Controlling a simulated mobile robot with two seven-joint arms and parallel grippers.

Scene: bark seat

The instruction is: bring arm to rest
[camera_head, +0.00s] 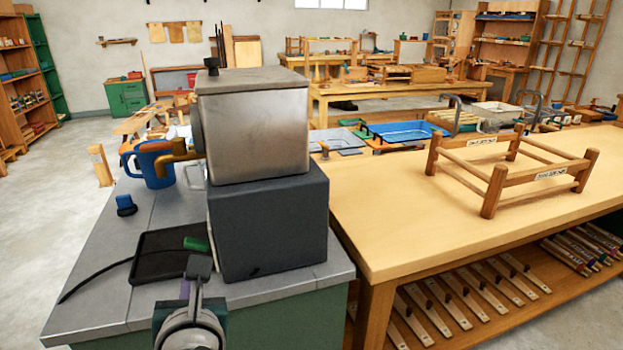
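A grey jointed part, which looks like my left arm with its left gripper (199,267) at the top, rises from the bottom edge, left of the middle. In the picture it overlaps the front edge of the grey counter (95,285) and the near corner of a black tray (160,259). Its fingers are too small and foreshortened to tell open from shut. A short green piece (195,243) shows just above it, over the tray; I cannot tell whether they touch. My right gripper is not in view.
A metal tank (255,125) with a brass tap stands on a dark block (270,222) right beside the tray. A blue mug (153,163) and a small blue object (125,205) stand left. A wooden bench (400,235) with a stool frame (512,172) adjoins on the right. Open floor lies left.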

